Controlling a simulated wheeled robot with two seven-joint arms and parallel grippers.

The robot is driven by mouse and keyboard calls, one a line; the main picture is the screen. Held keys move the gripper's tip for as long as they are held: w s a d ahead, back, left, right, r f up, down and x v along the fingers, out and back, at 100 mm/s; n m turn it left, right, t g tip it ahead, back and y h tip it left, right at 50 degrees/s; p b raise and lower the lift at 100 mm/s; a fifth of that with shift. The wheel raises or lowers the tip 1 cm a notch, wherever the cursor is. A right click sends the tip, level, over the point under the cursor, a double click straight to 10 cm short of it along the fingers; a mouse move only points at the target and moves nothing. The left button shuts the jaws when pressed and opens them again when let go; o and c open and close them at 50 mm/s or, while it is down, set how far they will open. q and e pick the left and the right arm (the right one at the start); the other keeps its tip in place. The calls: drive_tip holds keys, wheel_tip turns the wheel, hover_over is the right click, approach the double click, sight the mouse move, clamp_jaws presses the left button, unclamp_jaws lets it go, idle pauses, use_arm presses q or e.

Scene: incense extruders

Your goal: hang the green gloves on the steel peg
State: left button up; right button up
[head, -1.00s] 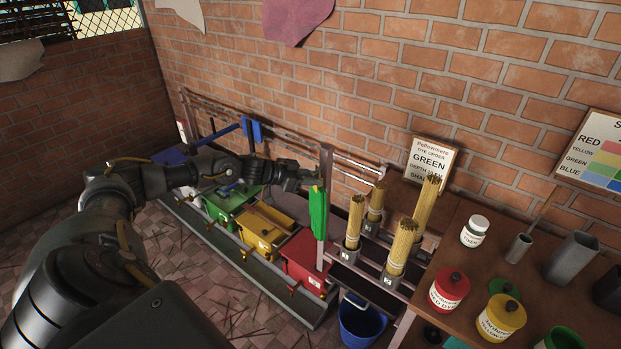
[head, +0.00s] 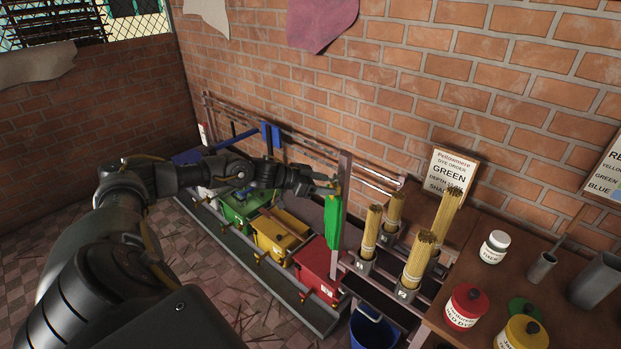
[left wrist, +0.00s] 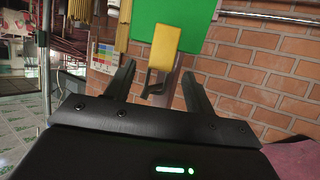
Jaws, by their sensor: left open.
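The green gloves (head: 334,222) hang against the upright steel post (head: 345,168) beside the red bin. In the left wrist view the green part (left wrist: 172,22) fills the top, with a yellow tab (left wrist: 165,46) and a small dark loop (left wrist: 154,82) at its end. My left gripper (head: 328,187) is at the top of the gloves. In the left wrist view its open fingers (left wrist: 157,86) stand on either side of the loop, with gaps at both sides. I cannot tell whether the loop is on the peg. My right gripper is not in view.
Green, yellow and red bins (head: 318,262) stand in a row below my left arm. Bundles of incense sticks (head: 418,258) stand right of the post. A table (head: 480,255) with jars is at the right. The brick wall is close behind.

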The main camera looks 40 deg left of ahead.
use_arm(q)
drive_tip(key=b+v, duration=0.3)
drive_tip(key=v, duration=0.6)
